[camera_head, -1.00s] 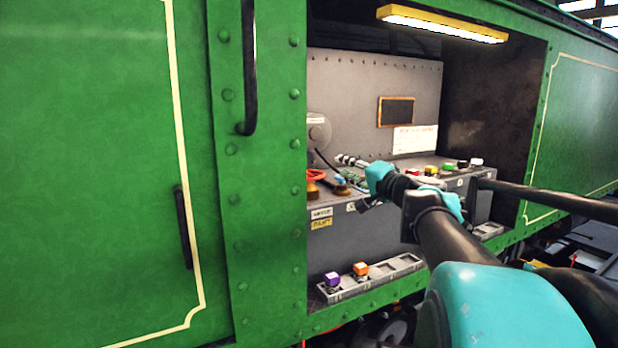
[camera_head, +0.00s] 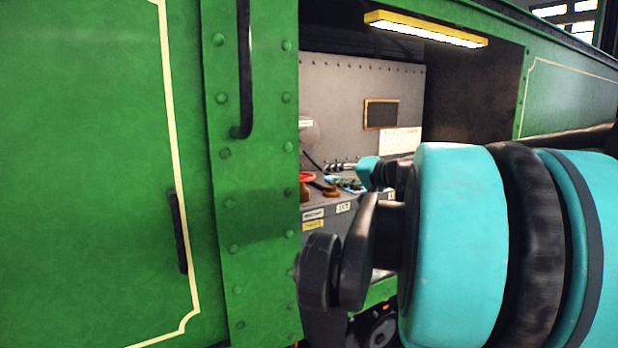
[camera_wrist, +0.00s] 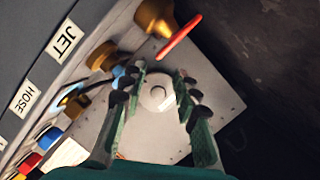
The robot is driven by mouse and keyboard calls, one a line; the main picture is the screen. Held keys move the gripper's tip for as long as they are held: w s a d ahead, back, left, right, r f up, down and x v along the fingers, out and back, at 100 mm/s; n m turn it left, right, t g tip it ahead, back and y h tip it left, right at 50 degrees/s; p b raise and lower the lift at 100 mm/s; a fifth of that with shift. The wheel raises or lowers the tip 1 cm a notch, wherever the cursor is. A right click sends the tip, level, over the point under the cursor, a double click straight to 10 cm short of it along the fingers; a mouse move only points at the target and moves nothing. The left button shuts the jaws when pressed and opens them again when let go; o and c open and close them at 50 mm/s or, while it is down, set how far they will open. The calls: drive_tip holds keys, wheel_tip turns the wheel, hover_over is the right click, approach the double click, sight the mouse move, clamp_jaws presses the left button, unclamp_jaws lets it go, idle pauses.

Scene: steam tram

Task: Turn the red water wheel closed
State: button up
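The red water wheel (camera_head: 306,177) sits partly hidden behind the green door post, on the left end of the grey bench in the head view. In the wrist view it shows edge-on as a red bar (camera_wrist: 178,36) beside a brass fitting (camera_wrist: 156,16), beyond the fingertips. My gripper (camera_wrist: 158,82) is open, with its two green-padded fingers spread and nothing held. The wheel is apart from both fingers. A pale round knob or disc (camera_wrist: 156,97) shows between the fingers, farther off. In the head view my arm hides much of the bench.
Brass fittings (camera_wrist: 102,56) with labels reading JET (camera_wrist: 68,41) and HOSE (camera_wrist: 25,96) line the bench. Coloured knobs (camera_wrist: 32,160) are at lower left. The green post (camera_head: 250,200) stands close to the opening's left side.

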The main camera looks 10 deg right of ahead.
sight(312, 176)
drive_tip(key=x, duration=1)
drive_tip(key=shift+f, duration=0.1)
drive_tip(key=shift+c, duration=0.4)
drive_tip(key=shift+a, duration=0.1)
clamp_jaws()
drive_tip(key=shift+s, duration=0.1)
